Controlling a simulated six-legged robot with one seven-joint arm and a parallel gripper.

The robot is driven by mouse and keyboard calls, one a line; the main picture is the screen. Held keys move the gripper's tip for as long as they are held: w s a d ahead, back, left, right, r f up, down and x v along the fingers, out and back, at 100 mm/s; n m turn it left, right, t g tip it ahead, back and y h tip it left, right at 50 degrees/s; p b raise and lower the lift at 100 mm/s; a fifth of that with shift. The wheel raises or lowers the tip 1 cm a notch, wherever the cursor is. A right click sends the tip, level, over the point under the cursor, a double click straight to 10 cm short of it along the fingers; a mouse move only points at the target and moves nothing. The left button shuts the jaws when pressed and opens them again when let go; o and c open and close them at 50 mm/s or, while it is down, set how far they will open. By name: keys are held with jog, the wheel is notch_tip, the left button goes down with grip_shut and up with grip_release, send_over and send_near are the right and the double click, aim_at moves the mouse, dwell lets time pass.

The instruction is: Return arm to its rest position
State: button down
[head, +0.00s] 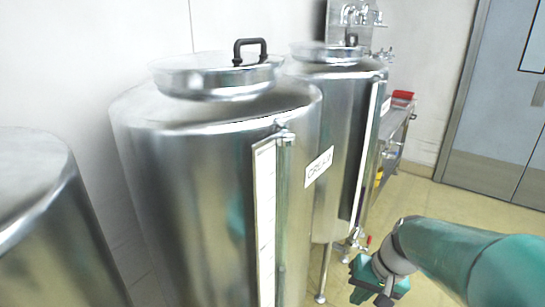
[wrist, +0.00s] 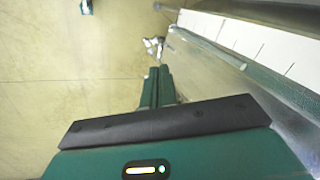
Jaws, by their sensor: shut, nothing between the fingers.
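My green arm reaches in from the lower right of the head view. My gripper (head: 382,292) hangs at its end, low in front of the steel tanks. In the wrist view, its two green fingers (wrist: 158,73) lie side by side, shut and empty. They point toward the floor next to a tank's side with a white gauge strip (wrist: 246,38). I cannot tell whether the gripper touches the tank.
A large steel tank (head: 215,170) with a lidded top fills the middle. Another tank (head: 340,110) stands behind it, and one (head: 50,220) at the left edge. A steel bench with a red item (head: 402,95) and a grey door (head: 505,100) are beyond. The tiled floor (head: 440,200) is clear at right.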

jog(key=s+a+r+n+t+h, duration=0.2)
jog(key=s+a+r+t+h, duration=0.1)
jog(key=s+r, duration=0.6)
jog(key=shift+s+r+t, duration=0.3)
jog(key=shift+s+t, duration=0.1)
jog(key=shift+s, duration=0.3)
jog(key=shift+a+n, duration=0.3)
